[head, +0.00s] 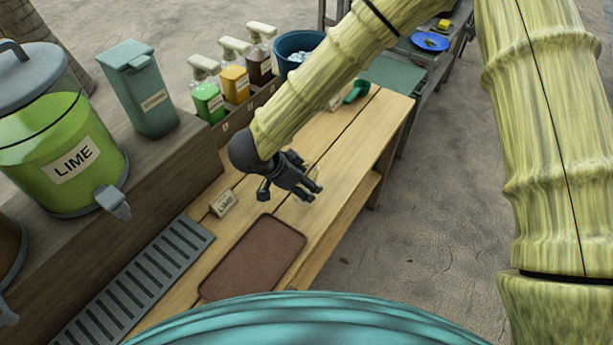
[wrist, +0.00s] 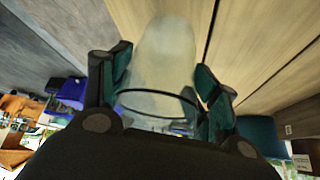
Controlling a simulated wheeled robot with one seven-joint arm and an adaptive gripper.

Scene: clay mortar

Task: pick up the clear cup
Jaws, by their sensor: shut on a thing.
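The clear cup (wrist: 165,50) sits between the fingers of my gripper (wrist: 163,84) in the wrist view, with a finger pad against each side. It is see-through and its dark-lined rim faces the camera. In the head view my gripper (head: 313,190) is over the wooden table (head: 345,155), right of a small label card (head: 223,203). The cup is barely visible there, a faint pale shape by the fingertips. I cannot tell whether the cup touches the table.
A brown mat (head: 254,258) and a slotted grate (head: 135,285) lie nearer. The lime dispenser (head: 70,160), teal canister (head: 143,98) and pump bottles (head: 210,102) stand left. A blue tub (head: 292,45) and green scoop (head: 357,91) are farther back. The table's right edge is near my gripper.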

